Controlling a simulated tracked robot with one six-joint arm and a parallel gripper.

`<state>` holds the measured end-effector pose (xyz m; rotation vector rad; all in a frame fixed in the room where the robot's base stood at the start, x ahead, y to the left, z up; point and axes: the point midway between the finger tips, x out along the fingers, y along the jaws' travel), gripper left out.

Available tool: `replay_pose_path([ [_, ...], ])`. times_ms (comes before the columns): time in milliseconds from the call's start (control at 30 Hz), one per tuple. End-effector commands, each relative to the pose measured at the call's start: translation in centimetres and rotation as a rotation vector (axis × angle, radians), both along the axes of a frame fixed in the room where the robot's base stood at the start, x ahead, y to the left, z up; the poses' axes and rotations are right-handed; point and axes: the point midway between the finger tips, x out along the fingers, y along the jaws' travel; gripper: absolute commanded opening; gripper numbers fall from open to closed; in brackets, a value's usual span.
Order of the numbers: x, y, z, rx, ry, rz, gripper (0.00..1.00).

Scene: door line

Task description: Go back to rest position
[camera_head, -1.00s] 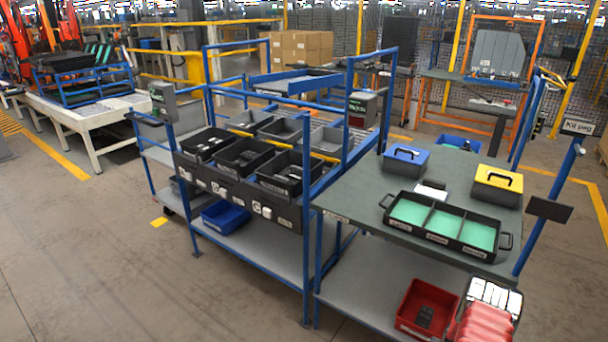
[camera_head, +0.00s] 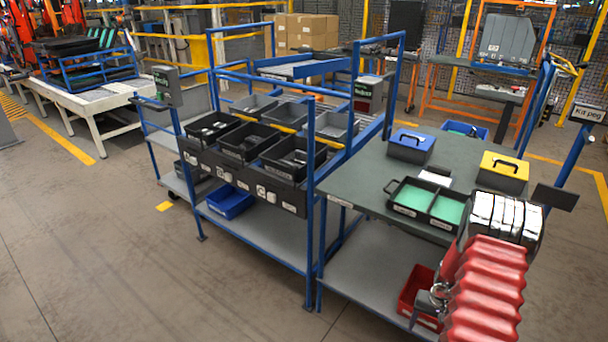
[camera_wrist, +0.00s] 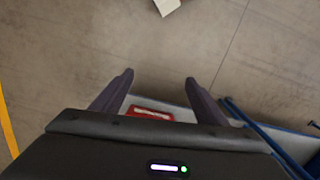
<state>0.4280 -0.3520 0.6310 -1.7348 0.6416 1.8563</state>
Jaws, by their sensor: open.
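My gripper (camera_wrist: 157,84) is open in the wrist view, with its two dark fingers spread and nothing between them. It points at bare floor, with the end of a red bin (camera_wrist: 152,113) on a grey shelf showing close beyond the fingers. In the head view my arm, with its red ribbed sleeve, rises at the lower right in front of the workbench (camera_head: 365,180). It hides the right part of the black compartment tray (camera_head: 404,209). The fingers cannot be made out clearly there.
A blue case (camera_head: 411,147) and a yellow case (camera_head: 502,173) stand on the bench. The red bin (camera_head: 408,292) sits on its lower shelf. A blue-framed rack (camera_head: 311,165) with black bins stands left of it. Open floor (camera_head: 110,250) lies at left.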

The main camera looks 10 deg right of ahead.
Motion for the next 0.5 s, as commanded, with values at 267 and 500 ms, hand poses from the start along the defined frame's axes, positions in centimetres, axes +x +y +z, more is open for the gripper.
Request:
replay_pose_path([
  [267,0.6,4.0,7.7,0.003,0.004,0.067,0.67],
  [500,0.3,7.7,13.6,-0.002,0.000,0.123,0.67],
])
